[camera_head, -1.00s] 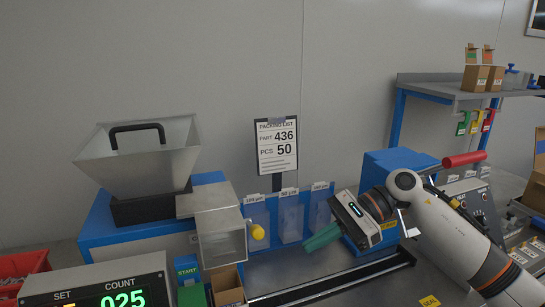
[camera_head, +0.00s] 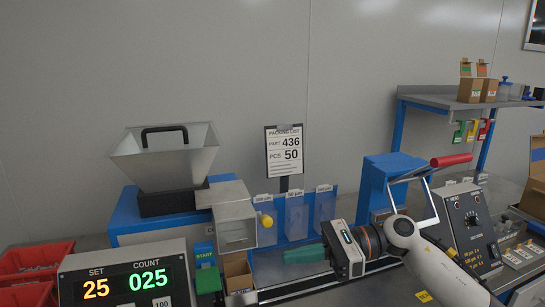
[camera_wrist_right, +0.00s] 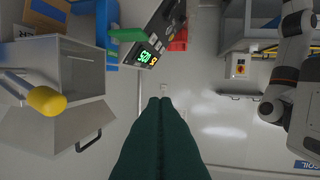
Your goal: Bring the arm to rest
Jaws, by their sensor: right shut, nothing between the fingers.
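My right gripper (camera_head: 287,256) comes in from the right in the head view. Its dark green fingers are together and empty, pointing left just in front of the hanging clear bags (camera_head: 295,217). In the right wrist view the shut fingers (camera_wrist_right: 160,103) reach up the middle with nothing between them. My right arm (camera_head: 440,264) is stretched across the bench's right part. My left gripper is in neither view now.
The counter (camera_head: 125,285) reads SET 25 and COUNT 025. Behind it stand the metal hopper (camera_head: 165,162) and its chute with a yellow knob (camera_head: 266,221). A small open carton (camera_head: 237,275) sits below the chute. A red-handled sealer (camera_head: 451,160) stands close behind my right arm.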

